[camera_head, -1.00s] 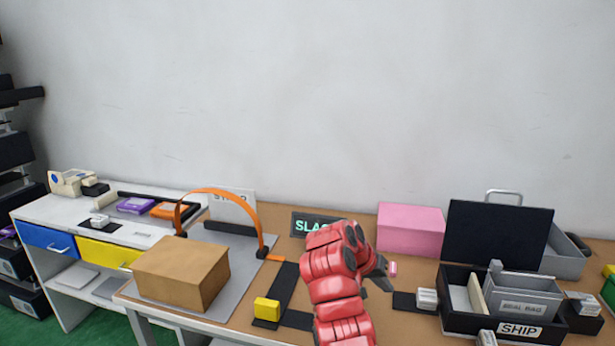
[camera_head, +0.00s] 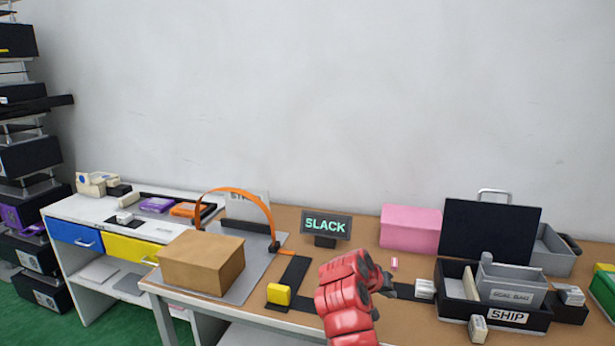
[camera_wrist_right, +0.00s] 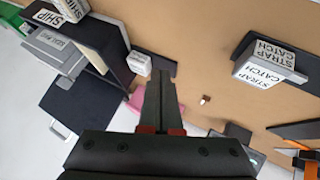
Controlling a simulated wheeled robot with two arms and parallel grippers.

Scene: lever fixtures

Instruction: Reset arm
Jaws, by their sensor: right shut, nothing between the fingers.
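My right gripper (camera_head: 392,287) hangs over the front middle of the brown table (camera_head: 340,265), its fingers partly hidden by my red wrist. The orange arched strap (camera_head: 238,193) stands over a grey plate (camera_head: 233,288), behind a cardboard box (camera_head: 201,262). A yellow block (camera_head: 278,294) sits on a black track. A sign reading SLACK (camera_head: 326,225) stands behind. A block labelled STRAP CATCH (camera_wrist_right: 270,64) shows in the right wrist view. My left gripper is out of view.
A pink box (camera_head: 410,229) and a black panel (camera_head: 491,232) stand at the back. A black SHIP tray (camera_head: 508,316) with a grey seal bag bin (camera_head: 511,289) is at the right. Small white blocks (camera_head: 425,289) lie near my gripper. A white drawer bench adjoins at left.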

